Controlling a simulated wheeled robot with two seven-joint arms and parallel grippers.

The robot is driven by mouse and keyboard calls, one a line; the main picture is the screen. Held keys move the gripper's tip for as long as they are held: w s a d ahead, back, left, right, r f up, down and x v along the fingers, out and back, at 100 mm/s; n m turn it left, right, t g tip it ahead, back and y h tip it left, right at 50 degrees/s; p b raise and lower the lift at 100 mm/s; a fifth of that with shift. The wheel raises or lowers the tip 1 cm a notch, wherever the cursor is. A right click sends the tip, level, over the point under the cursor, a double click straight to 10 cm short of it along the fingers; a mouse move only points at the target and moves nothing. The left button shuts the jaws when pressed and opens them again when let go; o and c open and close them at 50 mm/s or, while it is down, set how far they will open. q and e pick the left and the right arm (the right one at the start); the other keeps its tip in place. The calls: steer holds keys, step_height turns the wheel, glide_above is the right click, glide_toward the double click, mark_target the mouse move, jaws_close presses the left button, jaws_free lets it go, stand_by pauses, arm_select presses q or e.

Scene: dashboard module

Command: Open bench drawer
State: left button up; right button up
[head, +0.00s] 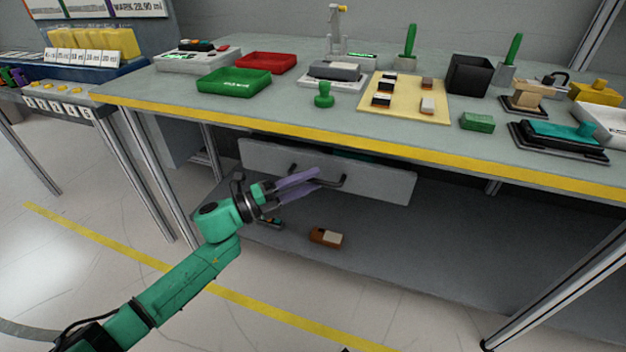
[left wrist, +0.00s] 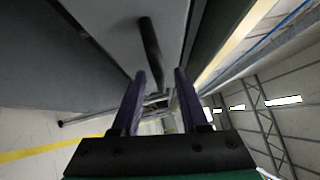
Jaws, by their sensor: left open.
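The bench drawer's grey front (head: 385,187) hangs under the worktop, and its dark bar handle (head: 343,182) is partly covered by my gripper. My left gripper (head: 318,176) is open, its two purple fingers reaching in from the left at the handle. In the left wrist view the handle (left wrist: 150,45) stands off the drawer front (left wrist: 112,25) and lines up with the gap between the open fingers (left wrist: 160,75). I cannot tell whether the bar is between the fingertips or just beyond them. A strip shows above the drawer front's top edge; I cannot tell how far the drawer is out.
The worktop (head: 210,108) with its yellow front edge overhangs the drawer and carries trays, stamps and blocks. A lower shelf (head: 390,240) below the drawer holds a brown block (head: 326,237) and a small dark item (head: 270,222). Metal legs stand at both sides; the floor in front is clear.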

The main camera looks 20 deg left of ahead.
arm_select(q)
steer(key=shift+w+d+r, duration=0.1)
steer(key=shift+w+d, duration=0.3)
steer(key=shift+d, duration=0.1)
jaws_close()
stand_by(1.1)
